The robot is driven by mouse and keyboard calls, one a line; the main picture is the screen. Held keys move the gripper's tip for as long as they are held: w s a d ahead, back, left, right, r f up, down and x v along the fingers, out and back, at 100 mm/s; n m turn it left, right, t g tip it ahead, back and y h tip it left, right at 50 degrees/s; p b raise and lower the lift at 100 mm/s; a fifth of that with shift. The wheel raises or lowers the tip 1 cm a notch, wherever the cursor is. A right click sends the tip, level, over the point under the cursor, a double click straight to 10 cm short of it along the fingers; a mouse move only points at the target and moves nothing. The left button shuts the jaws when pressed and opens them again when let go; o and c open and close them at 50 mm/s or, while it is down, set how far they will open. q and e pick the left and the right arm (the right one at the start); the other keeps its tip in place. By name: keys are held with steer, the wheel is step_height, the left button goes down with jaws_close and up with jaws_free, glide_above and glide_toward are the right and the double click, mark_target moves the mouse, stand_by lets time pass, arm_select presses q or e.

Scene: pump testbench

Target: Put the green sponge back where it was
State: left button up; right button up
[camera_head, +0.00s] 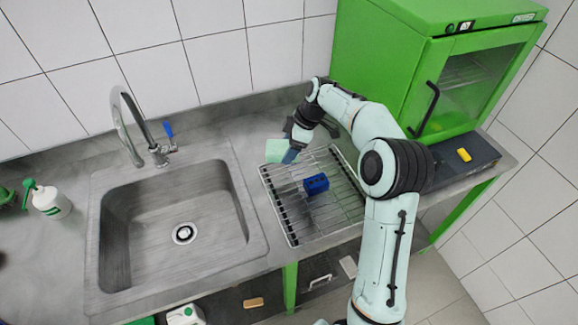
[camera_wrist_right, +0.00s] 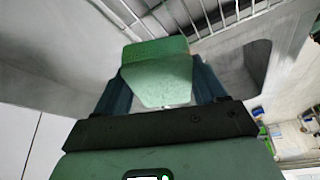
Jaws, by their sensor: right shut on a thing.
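The green sponge (camera_head: 275,150) is held by my right gripper (camera_head: 290,153) near the back left corner of the wire rack, beside the sink's right edge. In the right wrist view the sponge (camera_wrist_right: 157,72) sits between the two blue fingers of the gripper (camera_wrist_right: 160,85), which are shut on it. Whether the sponge touches the counter is not clear. My left gripper is not in view.
A wire rack (camera_head: 292,222) holds a blue block (camera_head: 316,184). The sink (camera_head: 120,235) with a faucet (camera_head: 157,150) lies to the left. Bare counter shows behind the rack.

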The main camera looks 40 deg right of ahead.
mark_target(284, 171)
step_height(284, 171, down, 2)
steer(key=shift+w+f, duration=0.1)
steer(key=shift+w, duration=0.05)
steer(key=shift+f, duration=2.9)
steer(key=shift+f, duration=0.2)
steer(key=o, duration=1)
steer(key=shift+r, duration=0.1)
